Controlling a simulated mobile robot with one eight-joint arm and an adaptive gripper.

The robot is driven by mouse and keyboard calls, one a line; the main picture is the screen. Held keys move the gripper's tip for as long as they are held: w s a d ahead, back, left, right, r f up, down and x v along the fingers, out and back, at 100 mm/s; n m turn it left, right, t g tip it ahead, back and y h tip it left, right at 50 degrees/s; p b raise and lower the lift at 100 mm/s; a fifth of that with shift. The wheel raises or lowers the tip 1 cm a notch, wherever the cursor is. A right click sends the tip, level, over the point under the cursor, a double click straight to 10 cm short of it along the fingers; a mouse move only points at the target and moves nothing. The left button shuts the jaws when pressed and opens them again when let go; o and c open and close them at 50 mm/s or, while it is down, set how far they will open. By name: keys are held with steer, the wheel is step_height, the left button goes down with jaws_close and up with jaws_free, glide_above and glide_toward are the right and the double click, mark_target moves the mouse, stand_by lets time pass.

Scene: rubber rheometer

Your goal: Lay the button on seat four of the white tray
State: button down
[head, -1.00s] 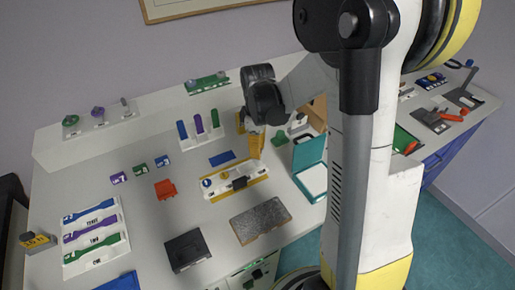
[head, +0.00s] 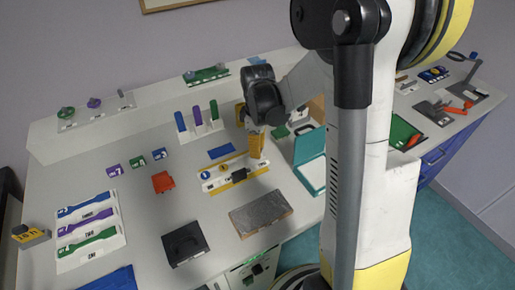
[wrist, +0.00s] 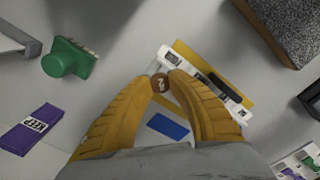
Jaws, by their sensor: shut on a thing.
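My gripper (wrist: 161,80) has yellow fingers, shut on a small round brown button (wrist: 160,83) with a pale mark on it. In the head view my gripper (head: 257,156) is at the right end of the white tray (head: 212,187), and the button is hidden there. The tray, lying along a yellow strip, also shows in the wrist view (wrist: 233,95), just right of the fingertips. A blue and a yellow round button sit toward its left end in the head view, with a black block near its middle. I cannot tell the height of the held button above the tray.
A blue flat piece (head: 221,150) lies behind the tray, and a grey speckled slab (head: 260,213) in front. An open teal case (head: 310,172) stands to the right. A green knobbed part (wrist: 68,60) and a purple KEEP block (wrist: 30,130) lie left in the wrist view.

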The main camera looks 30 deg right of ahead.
steer(key=shift+f+b, duration=0.45)
steer(key=shift+f, duration=0.2)
steer(key=c, duration=1.2)
jaws_free()
steer(key=shift+c, duration=0.2)
steer(key=shift+r, duration=0.1)
step_height(320, 180, up, 12)
